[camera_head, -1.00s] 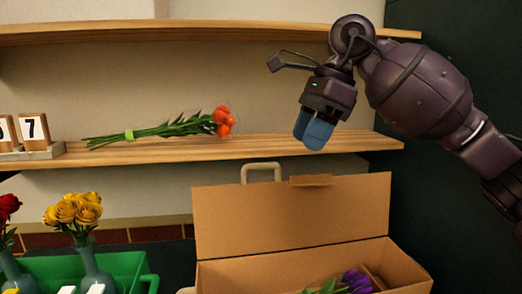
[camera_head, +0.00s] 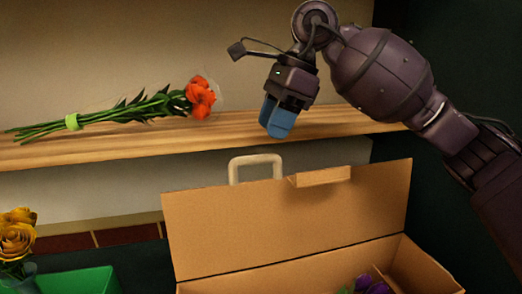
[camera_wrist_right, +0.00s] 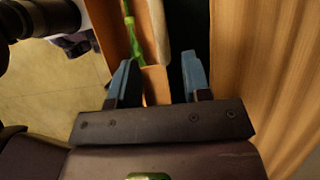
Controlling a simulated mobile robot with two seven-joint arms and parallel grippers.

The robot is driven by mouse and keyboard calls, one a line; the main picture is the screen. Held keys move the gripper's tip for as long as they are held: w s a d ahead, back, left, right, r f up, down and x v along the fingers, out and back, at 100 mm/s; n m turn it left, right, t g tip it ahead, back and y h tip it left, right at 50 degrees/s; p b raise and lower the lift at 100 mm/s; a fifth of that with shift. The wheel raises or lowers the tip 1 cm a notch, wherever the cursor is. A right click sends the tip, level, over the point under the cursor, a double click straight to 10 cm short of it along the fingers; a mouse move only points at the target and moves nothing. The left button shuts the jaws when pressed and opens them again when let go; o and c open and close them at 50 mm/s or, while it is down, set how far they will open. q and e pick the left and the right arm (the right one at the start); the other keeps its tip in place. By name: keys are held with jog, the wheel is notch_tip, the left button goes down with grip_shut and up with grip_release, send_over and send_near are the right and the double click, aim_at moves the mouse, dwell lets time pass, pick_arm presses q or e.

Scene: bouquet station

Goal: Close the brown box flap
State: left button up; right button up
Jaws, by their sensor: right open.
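The brown box (camera_head: 430,272) stands open at the lower right of the head view. Its flap (camera_head: 290,225) is raised upright at the back, with a small tab (camera_head: 322,177) on its top edge. Purple flowers (camera_head: 372,286) lie inside the box. My right gripper (camera_head: 277,118) is above the flap, in front of the shelf, with blue fingertips pointing down and nothing between them. In the right wrist view my right gripper (camera_wrist_right: 158,82) shows its two fingers apart, with part of the brown box (camera_wrist_right: 155,85) beyond them. My left gripper is not in view.
A wooden shelf (camera_head: 60,152) runs behind the box and bears an orange bouquet (camera_head: 200,97). A pale handle (camera_head: 256,162) stands behind the flap. A green crate (camera_head: 80,282) and yellow roses (camera_head: 17,238) are at the lower left.

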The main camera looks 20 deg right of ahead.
jog(key=x, duration=0.6)
jog(key=shift+w, duration=0.1)
grip_shut()
